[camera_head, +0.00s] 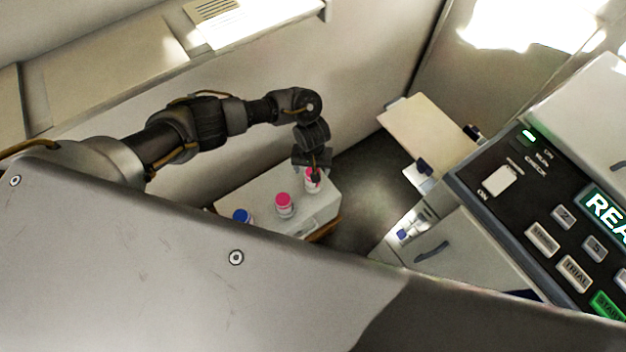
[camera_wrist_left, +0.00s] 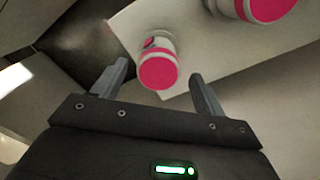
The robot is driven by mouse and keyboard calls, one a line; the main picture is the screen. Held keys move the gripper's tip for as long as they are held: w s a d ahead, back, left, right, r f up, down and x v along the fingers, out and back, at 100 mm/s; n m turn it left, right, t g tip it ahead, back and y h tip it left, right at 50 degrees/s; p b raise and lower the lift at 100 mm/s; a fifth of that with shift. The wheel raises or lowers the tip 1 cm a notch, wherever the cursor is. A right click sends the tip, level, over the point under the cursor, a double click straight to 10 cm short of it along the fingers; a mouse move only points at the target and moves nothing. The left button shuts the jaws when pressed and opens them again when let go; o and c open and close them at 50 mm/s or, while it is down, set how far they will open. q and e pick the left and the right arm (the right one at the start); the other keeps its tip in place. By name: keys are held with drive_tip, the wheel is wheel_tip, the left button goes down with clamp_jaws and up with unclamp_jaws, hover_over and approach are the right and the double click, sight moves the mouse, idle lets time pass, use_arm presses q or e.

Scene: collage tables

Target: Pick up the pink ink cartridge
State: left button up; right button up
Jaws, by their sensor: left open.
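A pink-capped ink cartridge (camera_head: 312,180) stands at the right end of a small white cabinet, partly hidden by my left gripper. My left gripper (camera_head: 316,172) is above and around its top in the head view. In the left wrist view the pink cap of this cartridge (camera_wrist_left: 159,72) lies just ahead of and between the two open fingers of my left gripper (camera_wrist_left: 160,85), with no clear contact. A second pink-capped cartridge (camera_head: 285,206) stands to its left, and its cap (camera_wrist_left: 268,6) shows at the top of the wrist view. My right gripper is not in view.
A blue-capped cartridge (camera_head: 242,216) stands further left on the white cabinet (camera_head: 262,192). A dark control panel (camera_head: 540,215) with buttons fills the right side. A wall rises behind the cabinet. Dark open floor (camera_head: 375,185) lies to its right.

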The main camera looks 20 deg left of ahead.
use_arm(q)
wheel_tip(320, 180, down, 4)
drive_tip(key=shift+s+d+b, duration=0.1)
drive_tip(key=shift+d+b, duration=0.05)
drive_tip(key=shift+b, duration=0.25)
drive_tip(key=c, duration=1.1)
drive_tip(key=shift+r, duration=0.15)
drive_tip(key=shift+c, duration=0.2)
drive_tip(key=shift+r, duration=0.25)
wheel_tip(320, 180, up, 3)
drive_tip(key=shift+f+p, duration=0.1)
drive_tip(key=shift+p, duration=0.45)
drive_tip(key=s+d+r+p, duration=0.5)
drive_tip(key=s+r+p, duration=0.3)
drive_tip(key=s, duration=0.5)
drive_tip(key=shift+r+p, duration=0.3)
drive_tip(key=shift+r, duration=0.45)
